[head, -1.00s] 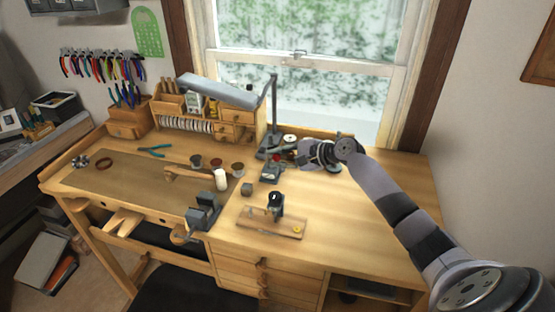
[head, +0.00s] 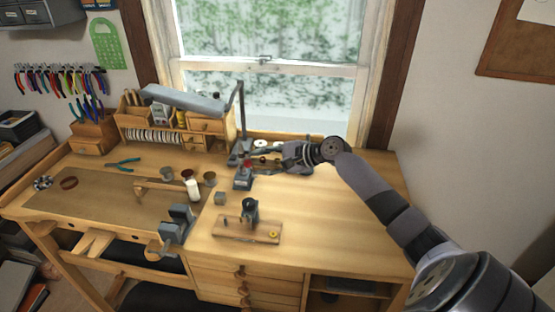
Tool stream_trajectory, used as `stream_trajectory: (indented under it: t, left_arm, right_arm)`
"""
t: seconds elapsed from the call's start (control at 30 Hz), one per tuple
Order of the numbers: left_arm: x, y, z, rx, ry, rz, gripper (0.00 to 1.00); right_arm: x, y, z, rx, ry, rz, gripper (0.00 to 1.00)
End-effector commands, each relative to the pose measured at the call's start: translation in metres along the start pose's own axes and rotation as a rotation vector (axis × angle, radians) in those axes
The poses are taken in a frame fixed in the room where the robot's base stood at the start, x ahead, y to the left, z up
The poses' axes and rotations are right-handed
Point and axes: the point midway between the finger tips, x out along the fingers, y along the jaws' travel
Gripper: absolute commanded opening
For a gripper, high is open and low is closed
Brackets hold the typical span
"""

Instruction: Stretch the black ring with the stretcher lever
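A small dark grey bench tool with a red top, which looks like the ring stretcher (head: 243,178), stands on the bench right of centre, below the lamp. My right gripper (head: 262,159) reaches in from the right, just beside the tool's upper part. Its dark fingers look spread apart, with nothing clearly between them. I cannot tell whether they touch the tool or its lever. The black ring cannot be made out at this size. My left gripper is out of view.
A wooden board with a small dark press (head: 250,213) lies in front. A grey vise (head: 176,222) is at the bench edge, near a white cylinder (head: 193,188) and small cups. A desk lamp (head: 185,99) stands behind. The bench's right side (head: 350,205) is clear.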

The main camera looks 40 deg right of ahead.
Motion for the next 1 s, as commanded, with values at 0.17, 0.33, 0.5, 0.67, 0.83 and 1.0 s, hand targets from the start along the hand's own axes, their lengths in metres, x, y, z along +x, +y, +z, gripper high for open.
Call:
stream_trajectory:
  t: [0.17, 0.33, 0.5, 0.67, 0.83, 1.0]
  left_arm:
    - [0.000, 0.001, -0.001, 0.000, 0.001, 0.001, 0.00]
    - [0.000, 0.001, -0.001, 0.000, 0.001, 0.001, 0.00]
    - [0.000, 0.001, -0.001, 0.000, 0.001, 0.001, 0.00]
    - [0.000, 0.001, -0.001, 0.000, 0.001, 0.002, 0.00]
    - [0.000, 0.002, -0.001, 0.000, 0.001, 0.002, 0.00]
    - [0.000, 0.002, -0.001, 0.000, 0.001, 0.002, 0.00]
  right_arm:
    - [-0.039, 0.001, -0.001, -0.002, 0.003, 0.003, 0.35]
    - [-0.064, 0.001, 0.000, -0.001, 0.001, 0.001, 0.35]
    - [-0.073, 0.000, 0.001, -0.001, -0.001, 0.001, 0.35]
    - [-0.074, -0.001, 0.001, -0.001, -0.001, 0.000, 0.35]
    - [-0.074, -0.001, 0.001, -0.001, -0.001, 0.000, 0.35]
    - [-0.074, -0.001, 0.001, -0.001, -0.001, 0.000, 0.35]
